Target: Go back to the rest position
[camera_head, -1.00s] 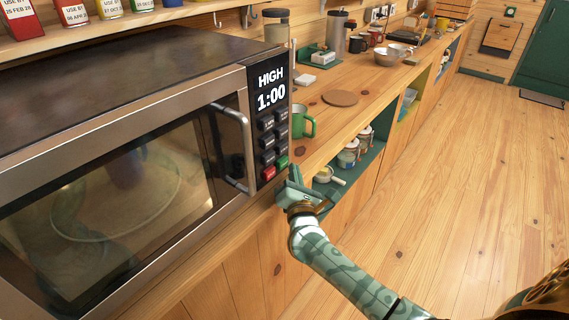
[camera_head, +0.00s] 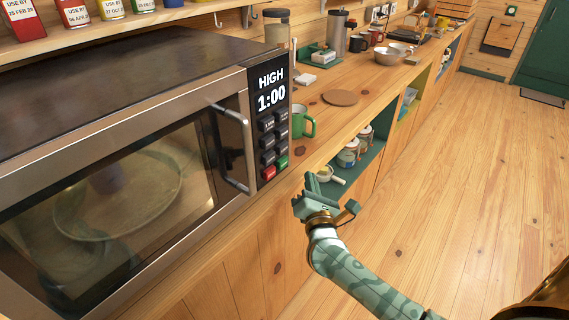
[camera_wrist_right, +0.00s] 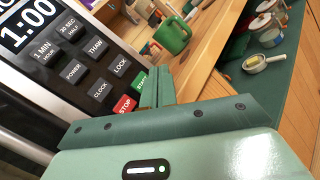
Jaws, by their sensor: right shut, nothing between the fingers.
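My right gripper (camera_head: 308,190) is shut and empty. In the head view it is in front of the counter's front edge, to the right of and below the microwave's buttons, apart from them. In the right wrist view its closed fingers (camera_wrist_right: 157,88) point toward the counter, with the green start button and red stop button (camera_wrist_right: 124,104) just to their left. The microwave (camera_head: 120,170) has its door shut and its display reads HIGH 1:00. My left gripper is not in view.
A green mug (camera_head: 303,122) stands on the counter right of the microwave. A round wooden board (camera_head: 341,97) and metal bowls (camera_head: 392,55) lie further back. An open shelf below holds jars (camera_head: 350,152) and a small pan (camera_head: 326,174). The floor (camera_head: 470,190) at right is clear.

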